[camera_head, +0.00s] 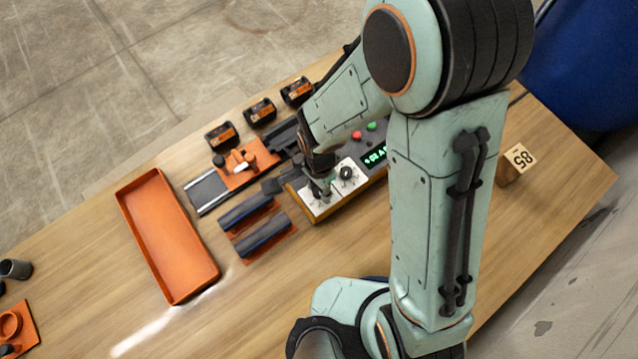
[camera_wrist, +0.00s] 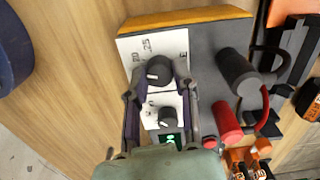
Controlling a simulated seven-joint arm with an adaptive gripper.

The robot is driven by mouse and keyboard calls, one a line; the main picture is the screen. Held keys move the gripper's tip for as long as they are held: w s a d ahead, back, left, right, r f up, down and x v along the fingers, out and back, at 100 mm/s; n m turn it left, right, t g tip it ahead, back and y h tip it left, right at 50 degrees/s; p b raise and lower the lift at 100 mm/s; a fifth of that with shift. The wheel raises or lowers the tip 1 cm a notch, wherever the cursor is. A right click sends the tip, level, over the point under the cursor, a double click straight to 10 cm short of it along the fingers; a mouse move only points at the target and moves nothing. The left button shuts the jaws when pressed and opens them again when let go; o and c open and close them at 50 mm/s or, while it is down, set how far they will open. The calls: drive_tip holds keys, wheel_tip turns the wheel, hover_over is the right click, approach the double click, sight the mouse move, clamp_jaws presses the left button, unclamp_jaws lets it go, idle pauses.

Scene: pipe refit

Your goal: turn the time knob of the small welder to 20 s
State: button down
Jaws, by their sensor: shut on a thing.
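The small welder (camera_head: 318,211) is a grey box with an orange-yellow edge, white dial plates and a green-lit display (camera_head: 375,156). In the wrist view, the time knob (camera_wrist: 158,72) is black, on a white plate with marks that read 20, 25 and a partly hidden 3. My gripper (camera_wrist: 160,84) reaches down over the plate, its two fingers on either side of this knob, shut on it. Which mark the knob points to is unclear. A second black knob (camera_wrist: 168,117) sits nearer the display and also shows in the head view (camera_head: 347,173). My gripper (camera_head: 319,188) hides the time knob in the head view.
Black and red plugs (camera_wrist: 228,122) with cables stand beside the dials. Red and green buttons (camera_head: 364,131) sit by the display. An orange tray (camera_head: 168,238), dark pipes on an orange holder (camera_head: 262,238), and a clamp fixture (camera_head: 240,163) lie left of the welder. A tag marked 85 (camera_head: 520,157) is at right.

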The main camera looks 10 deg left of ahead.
sight(319, 190)
drive_tip(key=shift+m, duration=1)
drive_tip(key=c, duration=0.9)
unclamp_jaws()
drive_tip(key=shift+o, duration=0.2)
wheel_tip(319, 190, up, 12)
